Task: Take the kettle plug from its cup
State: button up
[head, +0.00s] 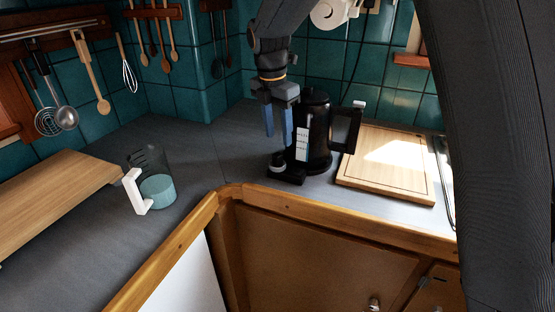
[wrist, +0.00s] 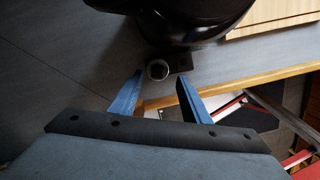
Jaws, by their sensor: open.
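The black kettle (head: 317,130) stands on the grey counter, handle to the right; its dark underside shows at the top of the wrist view (wrist: 190,18). A small dark cup with a pale rim (head: 277,166) stands in front of it on the left, and its round top shows in the wrist view (wrist: 158,70). I cannot tell the plug apart from the cup. A flat black piece (head: 291,179) lies beside the cup. My gripper (head: 277,138) points down, open and empty, above the cup. In the wrist view its blue fingertips (wrist: 160,77) are on either side of the cup's top.
A wooden board (head: 388,183) lies right of the kettle. A clear jug (head: 157,188) with a white handle and another board (head: 45,200) are at the left. The counter's wooden front edge (head: 330,210) is close to the cup. Tiled walls stand behind.

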aim_at(277, 154)
jog(key=shift+w+a+f+p, duration=0.1)
jog(key=shift+f+p, duration=0.6)
jog(key=shift+f, duration=1)
jog(key=shift+a+f+p, duration=0.1)
jog(key=shift+f+p, duration=0.6)
jog(key=shift+f, duration=0.95)
grip_shut()
